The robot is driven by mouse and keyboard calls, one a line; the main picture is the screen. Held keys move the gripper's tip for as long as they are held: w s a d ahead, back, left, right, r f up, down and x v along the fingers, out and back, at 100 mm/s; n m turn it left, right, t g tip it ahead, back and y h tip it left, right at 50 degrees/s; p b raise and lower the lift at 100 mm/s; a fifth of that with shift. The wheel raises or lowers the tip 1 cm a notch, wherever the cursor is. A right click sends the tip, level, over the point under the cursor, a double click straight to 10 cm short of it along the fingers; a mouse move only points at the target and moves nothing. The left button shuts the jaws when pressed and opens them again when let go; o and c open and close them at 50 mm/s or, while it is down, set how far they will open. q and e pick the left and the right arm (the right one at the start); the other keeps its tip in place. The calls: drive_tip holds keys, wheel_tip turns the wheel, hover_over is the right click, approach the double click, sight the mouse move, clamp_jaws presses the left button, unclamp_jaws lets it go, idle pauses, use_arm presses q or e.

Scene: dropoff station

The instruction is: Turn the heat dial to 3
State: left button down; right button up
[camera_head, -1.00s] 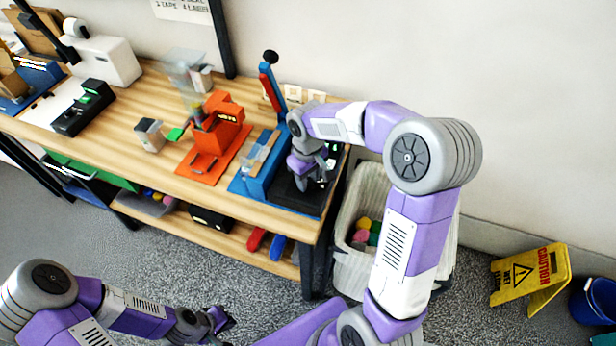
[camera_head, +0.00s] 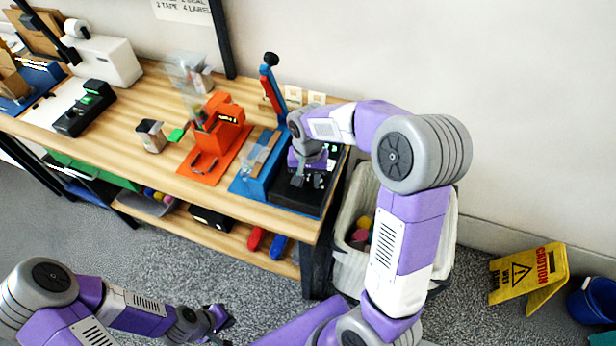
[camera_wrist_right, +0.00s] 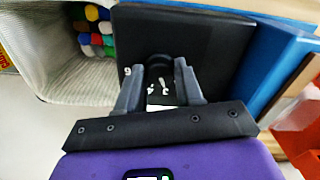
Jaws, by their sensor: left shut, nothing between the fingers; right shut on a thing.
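The heat dial (camera_wrist_right: 159,61) is a dark round knob on a black control box (camera_wrist_right: 228,38) in the right wrist view, with small white marks beside it. My right gripper (camera_wrist_right: 161,68) has its fingers on either side of the dial and is shut on it. In the head view my right gripper (camera_head: 299,182) is over the black box (camera_head: 292,197) at the bench's right end, and it hides the dial. The dial's setting cannot be read. My left gripper (camera_head: 224,318) is shut and empty, low in front of the bench.
A blue sealer base (camera_head: 247,184) with an upright lever (camera_head: 272,85) stands left of the black box. An orange machine (camera_head: 216,125) is further left. A white bin (camera_head: 349,205) with coloured items stands right of the bench. A yellow caution sign (camera_head: 528,277) is on the floor.

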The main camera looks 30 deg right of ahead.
sight(308, 182)
drive_tip(key=shift+m, duration=0.6)
drive_tip(key=o, duration=1)
wheel_tip(308, 182, up, 8)
drive_tip(key=shift+f+p, duration=0.2)
drive_tip(key=shift+p, duration=0.8)
